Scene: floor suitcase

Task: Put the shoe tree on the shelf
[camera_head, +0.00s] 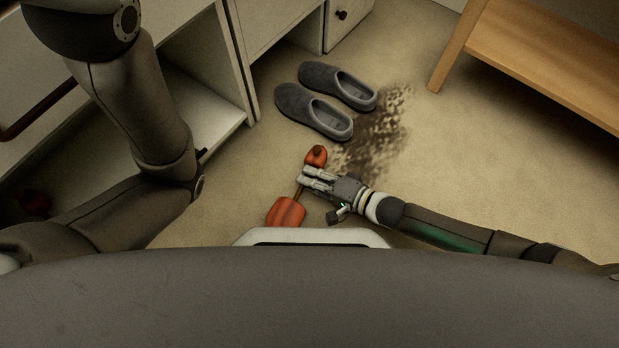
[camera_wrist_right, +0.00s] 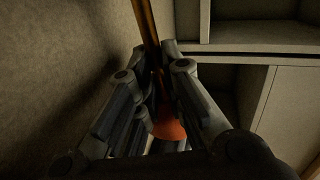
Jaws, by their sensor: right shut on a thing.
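The shoe tree is a reddish-orange wooden piece with a thin rod between two blocks. In the head view its larger block (camera_head: 287,212) is below my right gripper (camera_head: 306,180) and its smaller block (camera_head: 316,156) is above it. My right gripper is shut on the rod. In the right wrist view the rod passes between the fingers (camera_wrist_right: 160,85), and an orange block (camera_wrist_right: 169,130) shows below them. The shelf is likely the open white cabinet compartment (camera_head: 205,107) at the left, partly hidden by my left arm. My left gripper is not visible.
Two grey slippers (camera_head: 315,110) (camera_head: 338,86) stand on the carpet beside a dark stain (camera_head: 378,138). A wooden bench (camera_head: 540,55) stands at the upper right. A dark reddish object (camera_head: 36,203) is low at the left. Carpet at the right is clear.

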